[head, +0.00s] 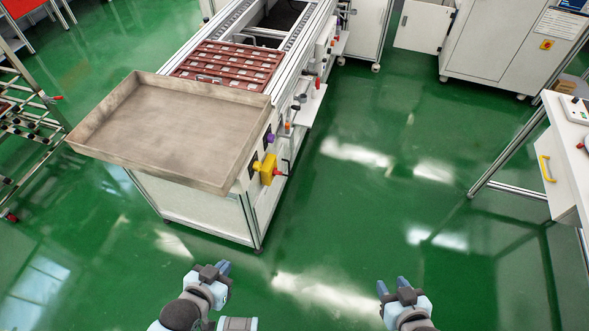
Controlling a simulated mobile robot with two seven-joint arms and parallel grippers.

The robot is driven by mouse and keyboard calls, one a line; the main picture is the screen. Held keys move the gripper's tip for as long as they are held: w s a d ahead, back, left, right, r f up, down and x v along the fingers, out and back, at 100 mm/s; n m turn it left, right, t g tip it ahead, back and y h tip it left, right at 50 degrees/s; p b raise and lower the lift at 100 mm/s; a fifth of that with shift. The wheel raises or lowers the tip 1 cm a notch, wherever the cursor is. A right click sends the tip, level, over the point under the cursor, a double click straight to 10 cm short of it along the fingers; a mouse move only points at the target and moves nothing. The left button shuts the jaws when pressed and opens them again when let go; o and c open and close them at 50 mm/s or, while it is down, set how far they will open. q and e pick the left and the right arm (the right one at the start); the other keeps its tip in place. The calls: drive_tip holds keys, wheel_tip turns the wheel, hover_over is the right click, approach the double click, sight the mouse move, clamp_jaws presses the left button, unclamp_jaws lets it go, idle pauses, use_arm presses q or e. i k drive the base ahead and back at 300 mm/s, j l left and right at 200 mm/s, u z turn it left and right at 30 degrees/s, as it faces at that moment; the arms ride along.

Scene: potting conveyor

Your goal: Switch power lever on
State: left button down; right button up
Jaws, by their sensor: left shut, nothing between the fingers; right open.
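The potting conveyor (190,210) stands at the upper left, with its control side facing right. A yellow switch block (266,169) with a small red tip sits on that side near the front corner. A purple knob (270,138) is just above it. I cannot tell which part is the power lever or how it is set. My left gripper (222,268) is shut and empty, below the conveyor's front corner and well apart from it. My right gripper (394,287) is open and empty at the bottom, right of centre, over the floor.
A shallow empty tray (170,128) juts out over the conveyor's front end. A metal rack (30,125) stands at the left. A table with a yellow handle (547,168) stands at the right. White cabinets (490,55) stand at the back right. The green floor between is clear.

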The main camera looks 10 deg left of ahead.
sight(275, 172)
drive_tip(key=i+l+z, duration=0.1)
drive_tip(key=i+l, duration=0.25)
drive_tip(key=i+l+z, duration=0.1)
drive_tip(key=i+l, duration=0.2)
drive_tip(key=i, duration=0.15)
